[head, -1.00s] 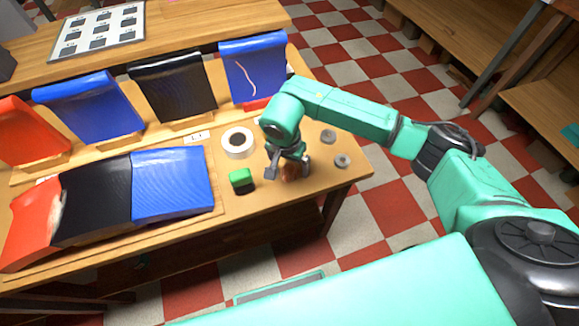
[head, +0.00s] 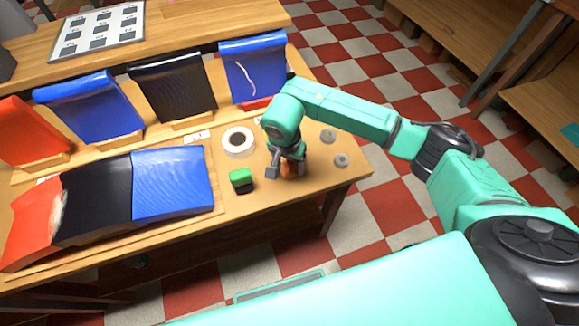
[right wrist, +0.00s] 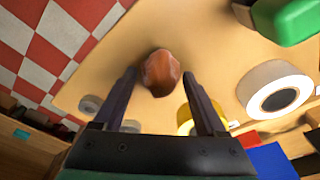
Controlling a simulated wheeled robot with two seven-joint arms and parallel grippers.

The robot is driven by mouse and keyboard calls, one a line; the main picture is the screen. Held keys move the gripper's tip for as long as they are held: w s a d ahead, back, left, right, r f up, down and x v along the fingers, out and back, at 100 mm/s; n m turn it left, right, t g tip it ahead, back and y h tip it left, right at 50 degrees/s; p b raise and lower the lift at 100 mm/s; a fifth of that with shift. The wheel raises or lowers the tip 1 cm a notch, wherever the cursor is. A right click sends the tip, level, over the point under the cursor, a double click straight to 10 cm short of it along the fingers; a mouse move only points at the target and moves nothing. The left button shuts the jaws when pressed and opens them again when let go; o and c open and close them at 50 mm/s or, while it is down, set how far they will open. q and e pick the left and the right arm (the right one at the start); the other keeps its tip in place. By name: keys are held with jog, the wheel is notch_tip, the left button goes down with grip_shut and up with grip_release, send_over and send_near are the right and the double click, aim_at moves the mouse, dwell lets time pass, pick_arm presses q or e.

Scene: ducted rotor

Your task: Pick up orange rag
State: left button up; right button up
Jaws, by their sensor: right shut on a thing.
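The orange rag (right wrist: 161,73) is a small rounded, crumpled orange-brown lump on the wooden bench top, near its right end. In the head view, only a bit of the rag (head: 291,168) shows between the fingers. My right gripper (head: 287,170) reaches down over it, and its jaws are shut on it. In the right wrist view, the rag lies between the tips of my right gripper (right wrist: 160,80). My left gripper is in neither view.
A green-and-black block (head: 241,181) and a white tape roll (head: 238,142) stand left of the gripper. Two grey discs (head: 328,136) (head: 341,160) lie right of it. Curved blue (head: 172,183), black and red panels fill the left. The bench's front edge is close.

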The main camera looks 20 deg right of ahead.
aim_at(290, 162)
notch_tip(290, 162, up, 18)
jog(key=b, duration=0.2)
jog(key=shift+r, duration=0.25)
